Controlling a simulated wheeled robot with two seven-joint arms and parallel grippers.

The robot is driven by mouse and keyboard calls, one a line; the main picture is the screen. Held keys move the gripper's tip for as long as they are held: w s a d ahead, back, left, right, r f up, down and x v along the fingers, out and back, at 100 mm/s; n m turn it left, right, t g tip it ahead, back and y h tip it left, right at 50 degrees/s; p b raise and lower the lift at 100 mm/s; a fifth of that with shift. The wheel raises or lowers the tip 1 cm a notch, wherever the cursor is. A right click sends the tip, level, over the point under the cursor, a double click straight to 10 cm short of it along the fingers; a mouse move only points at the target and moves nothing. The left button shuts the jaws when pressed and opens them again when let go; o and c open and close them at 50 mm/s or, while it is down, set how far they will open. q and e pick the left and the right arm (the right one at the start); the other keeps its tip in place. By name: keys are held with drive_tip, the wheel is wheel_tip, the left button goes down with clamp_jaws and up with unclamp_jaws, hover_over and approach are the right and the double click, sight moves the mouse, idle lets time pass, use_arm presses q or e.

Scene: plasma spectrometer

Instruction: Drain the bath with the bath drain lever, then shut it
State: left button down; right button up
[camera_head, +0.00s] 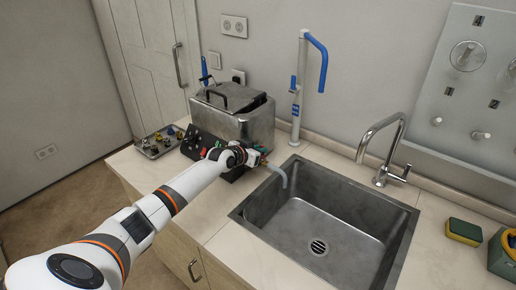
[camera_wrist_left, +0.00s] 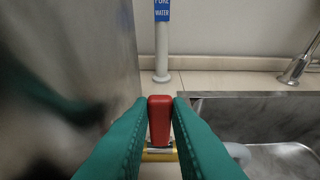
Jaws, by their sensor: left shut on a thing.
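The bath (camera_head: 238,110) is a grey metal box with a lid on the counter, left of the sink. The bath drain lever (camera_wrist_left: 160,120) has a red handle and sits over a brass-coloured fitting in the left wrist view. My left gripper (camera_wrist_left: 160,122) has its green fingers on both sides of the red handle and is shut on it. In the head view my left gripper (camera_head: 262,158) is at the bath's lower right side and hides the lever. A grey drain spout (camera_head: 279,175) curves over the sink's left edge. I cannot tell whether water flows. My right gripper is not in view.
The steel sink (camera_head: 350,205) is empty, with a tap (camera_head: 383,150) behind it. A tray of small parts (camera_head: 160,142) lies left; a sponge (camera_head: 464,231) lies right.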

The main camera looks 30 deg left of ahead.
use_arm(q)
drive_tip(key=c, duration=1.6)
unclamp_jaws()
drive_tip(key=shift+c, duration=0.2)
drive_tip(key=v, duration=1.2)
